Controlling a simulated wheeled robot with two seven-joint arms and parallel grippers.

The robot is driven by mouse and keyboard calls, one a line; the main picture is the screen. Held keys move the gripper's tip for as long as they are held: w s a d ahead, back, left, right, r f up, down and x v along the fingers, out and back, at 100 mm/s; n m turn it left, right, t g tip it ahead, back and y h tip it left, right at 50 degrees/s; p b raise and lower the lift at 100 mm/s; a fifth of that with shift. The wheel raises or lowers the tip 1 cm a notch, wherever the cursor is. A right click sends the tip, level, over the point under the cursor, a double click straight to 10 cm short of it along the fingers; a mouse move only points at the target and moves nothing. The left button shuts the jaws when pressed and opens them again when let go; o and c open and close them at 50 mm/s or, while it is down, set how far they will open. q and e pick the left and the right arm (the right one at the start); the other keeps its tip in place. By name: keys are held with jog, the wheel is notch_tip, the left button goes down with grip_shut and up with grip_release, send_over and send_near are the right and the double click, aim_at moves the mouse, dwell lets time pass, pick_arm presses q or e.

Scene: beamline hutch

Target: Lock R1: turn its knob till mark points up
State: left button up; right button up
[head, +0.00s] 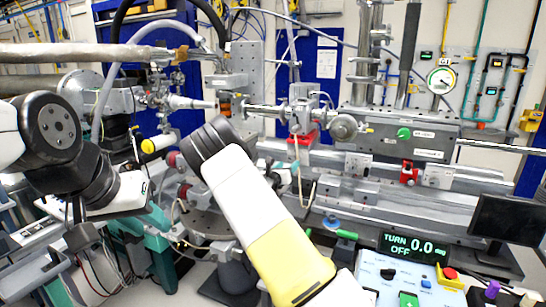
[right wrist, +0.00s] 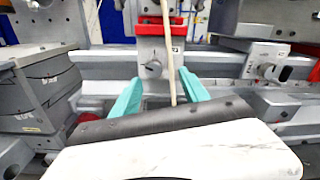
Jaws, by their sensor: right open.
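A round grey knob (right wrist: 153,69) sits on a pale block under a red clamp (right wrist: 148,27) in the right wrist view. A label beside it is partly covered and I cannot read it. The direction of the knob's mark is too small to tell. My right gripper (right wrist: 161,90) has its two teal fingers spread apart, below and to either side of the knob, with nothing between them but a thin tan cord crossing the view.
The tan cord (right wrist: 168,50) hangs close in front of the knob. A grey rail (right wrist: 225,65) runs behind. Another red clamp (head: 408,172) sits further right. A control box (head: 400,285) and a dark monitor (head: 508,218) stand at the front right.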

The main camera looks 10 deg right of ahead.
aim_at(291, 159)
jog(key=shift+n, duration=0.3)
jog(key=x, duration=0.5)
jog(key=a+x, duration=0.1)
jog(key=x, duration=0.2)
jog(key=shift+w+f, duration=0.2)
jog(key=shift+w, duration=0.2)
grip_shut()
